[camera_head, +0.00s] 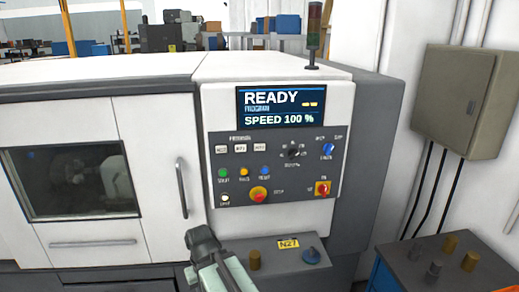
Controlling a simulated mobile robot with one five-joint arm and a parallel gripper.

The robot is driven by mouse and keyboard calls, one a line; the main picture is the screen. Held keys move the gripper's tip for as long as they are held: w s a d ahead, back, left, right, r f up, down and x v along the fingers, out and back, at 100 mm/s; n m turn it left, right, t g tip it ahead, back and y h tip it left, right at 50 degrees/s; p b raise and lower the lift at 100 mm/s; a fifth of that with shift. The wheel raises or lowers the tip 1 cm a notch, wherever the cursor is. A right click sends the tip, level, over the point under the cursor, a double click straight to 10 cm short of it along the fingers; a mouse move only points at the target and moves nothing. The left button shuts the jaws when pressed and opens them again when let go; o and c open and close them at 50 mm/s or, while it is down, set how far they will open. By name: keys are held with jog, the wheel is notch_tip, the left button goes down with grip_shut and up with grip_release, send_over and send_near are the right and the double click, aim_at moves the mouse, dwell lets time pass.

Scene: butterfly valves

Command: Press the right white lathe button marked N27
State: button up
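The lathe's dark control panel (275,175) is on the front of the white machine. A row of three white buttons sits under the "PROGRAM" lettering at its upper left; the right white button (259,147) is the one nearest the panel's middle. A yellow N27 plate (288,244) is on the dark ledge below the panel. The end of my arm with my gripper (201,238) shows at the bottom, below and left of the panel, apart from the white buttons in the picture. Its fingers cannot be made out clearly.
A screen (281,105) above the panel reads READY, SPEED 100 %. A red emergency-type knob (259,194) and a red switch (322,188) sit low on the panel.

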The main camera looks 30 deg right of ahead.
grip_shut()
dwell(1.4)
